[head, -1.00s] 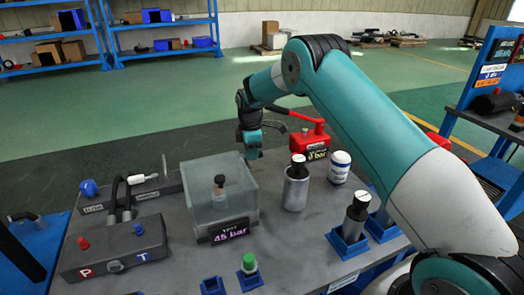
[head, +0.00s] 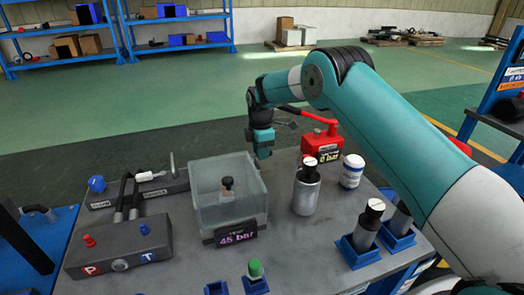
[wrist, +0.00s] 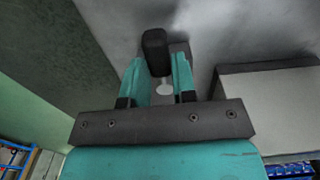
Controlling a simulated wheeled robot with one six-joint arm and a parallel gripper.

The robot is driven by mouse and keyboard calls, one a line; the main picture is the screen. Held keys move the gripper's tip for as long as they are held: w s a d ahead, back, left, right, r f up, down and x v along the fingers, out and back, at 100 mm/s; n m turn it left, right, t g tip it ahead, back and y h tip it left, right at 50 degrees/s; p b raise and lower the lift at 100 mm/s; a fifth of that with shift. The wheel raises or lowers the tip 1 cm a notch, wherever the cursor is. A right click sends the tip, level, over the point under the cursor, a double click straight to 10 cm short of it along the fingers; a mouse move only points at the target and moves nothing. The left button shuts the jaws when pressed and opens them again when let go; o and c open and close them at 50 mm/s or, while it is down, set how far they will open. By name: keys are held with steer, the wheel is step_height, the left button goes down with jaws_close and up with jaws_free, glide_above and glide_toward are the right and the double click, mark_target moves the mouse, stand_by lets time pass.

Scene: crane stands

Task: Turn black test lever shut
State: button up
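In the wrist view a black block-shaped piece (wrist: 156,52), likely the test lever, shows between and just past the fingertips. My gripper (wrist: 157,78) has its two teal fingers apart, with a narrow gap on each side of the black piece. In the head view my gripper (head: 264,153) points down by the back edge of the table, behind the right back corner of the clear box (head: 215,208). The lever cannot be made out there. The box's sign reads 45 bar.
A red pump (head: 322,145) with a long red handle stands right of my gripper. A grey cylinder (head: 306,190) and a white jar (head: 352,172) stand in front of it. A manifold (head: 118,248) with red and blue knobs is at the left. The grey table (head: 290,262) has bare room near its front.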

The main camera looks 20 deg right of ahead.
steer(key=o, duration=0.3)
steer(key=shift+r, duration=0.15)
step_height(320, 180, up, 17)
steer(key=shift+r+b, duration=0.1)
steer(key=shift+b, duration=0.3)
